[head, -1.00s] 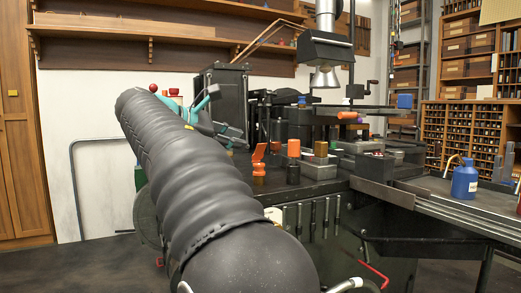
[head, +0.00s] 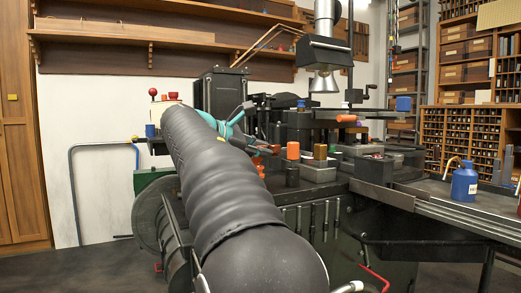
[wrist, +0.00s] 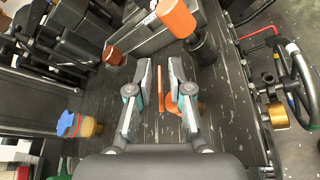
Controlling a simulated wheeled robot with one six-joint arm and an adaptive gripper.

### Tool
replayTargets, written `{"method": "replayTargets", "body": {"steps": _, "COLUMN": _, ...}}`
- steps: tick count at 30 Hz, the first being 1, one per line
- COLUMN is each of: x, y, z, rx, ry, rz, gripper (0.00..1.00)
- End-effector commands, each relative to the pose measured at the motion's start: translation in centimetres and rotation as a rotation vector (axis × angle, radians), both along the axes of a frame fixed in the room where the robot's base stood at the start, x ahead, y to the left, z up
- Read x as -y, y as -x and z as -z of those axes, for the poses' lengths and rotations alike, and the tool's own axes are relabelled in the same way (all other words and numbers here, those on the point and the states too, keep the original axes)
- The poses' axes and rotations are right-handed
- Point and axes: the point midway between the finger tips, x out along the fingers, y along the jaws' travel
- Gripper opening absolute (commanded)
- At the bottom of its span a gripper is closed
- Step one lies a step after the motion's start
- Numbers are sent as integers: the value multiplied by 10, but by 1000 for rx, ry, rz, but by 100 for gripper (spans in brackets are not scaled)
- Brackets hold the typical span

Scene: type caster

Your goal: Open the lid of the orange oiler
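In the wrist view a thin orange piece (wrist: 161,101) shows between the fingers of my gripper (wrist: 160,64). More orange shows beside and behind the right finger. These look like parts of the orange oiler, with much of it hidden by the fingers. The fingers are spread apart, and I see no clear contact with the orange piece. In the head view my arm hides most of the gripper and the oiler; a small orange part (head: 260,168) shows beside the arm. I cannot tell the lid's angle now.
An orange-topped black cylinder (head: 293,151) stands close by and also shows in the wrist view (wrist: 176,18). A brass block (head: 320,151) is right of it. A copper-coloured cup (wrist: 114,53) is left of the fingers. A blue-topped item (wrist: 68,124) lies farther left. A blue bottle (head: 464,181) stands far right.

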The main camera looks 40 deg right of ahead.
Motion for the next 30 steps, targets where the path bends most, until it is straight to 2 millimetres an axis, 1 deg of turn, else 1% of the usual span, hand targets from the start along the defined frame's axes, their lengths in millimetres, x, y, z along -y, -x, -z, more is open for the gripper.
{"method": "replayTargets", "body": {"steps": 10, "x": 0, "y": 0, "z": -1, "rx": -3, "ry": -1, "rz": 0, "gripper": 0}}
{"method": "replayTargets", "body": {"steps": 16, "x": 0, "y": -2, "z": -6, "rx": -39, "ry": -9, "rz": 0, "gripper": 0}}
{"method": "replayTargets", "body": {"steps": 23, "x": 2, "y": -8, "z": -12, "rx": -154, "ry": -37, "rz": 0, "gripper": 0}}
{"method": "replayTargets", "body": {"steps": 30, "x": 4, "y": -19, "z": -12, "rx": -338, "ry": -81, "rz": 0, "gripper": 0}}
